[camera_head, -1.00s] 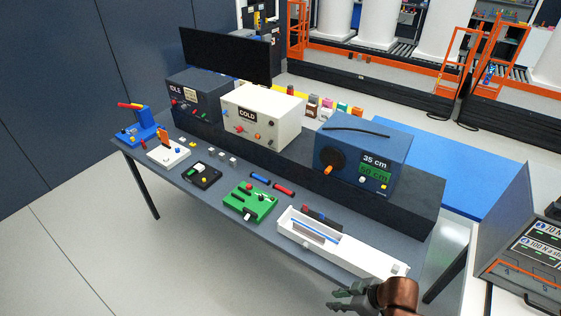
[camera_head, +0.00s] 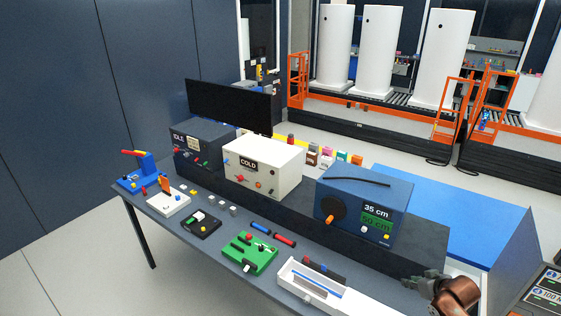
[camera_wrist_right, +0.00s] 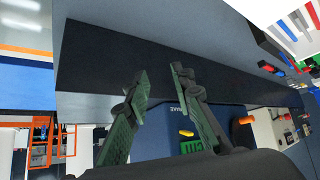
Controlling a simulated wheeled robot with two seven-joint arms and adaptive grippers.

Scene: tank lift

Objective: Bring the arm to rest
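My right gripper (camera_head: 424,281) is over the right end of the table, right of the blue box with the "35 cm" display (camera_head: 362,205). In the right wrist view its two green-padded fingers (camera_wrist_right: 160,84) stand apart with nothing between them. The dark bench surface and the blue box (camera_wrist_right: 160,142) show beyond the fingers. My reddish-brown right wrist link shows at the lower right of the head view. My left gripper is in neither current view.
The table (camera_head: 165,222) carries a white tray (camera_head: 335,298), a green block (camera_head: 250,254), a white "COLD" box (camera_head: 262,167) and a dark "IDLE" box (camera_head: 200,145). A slanted console (camera_head: 545,290) stands at the right. A blue surface (camera_head: 440,215) lies behind.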

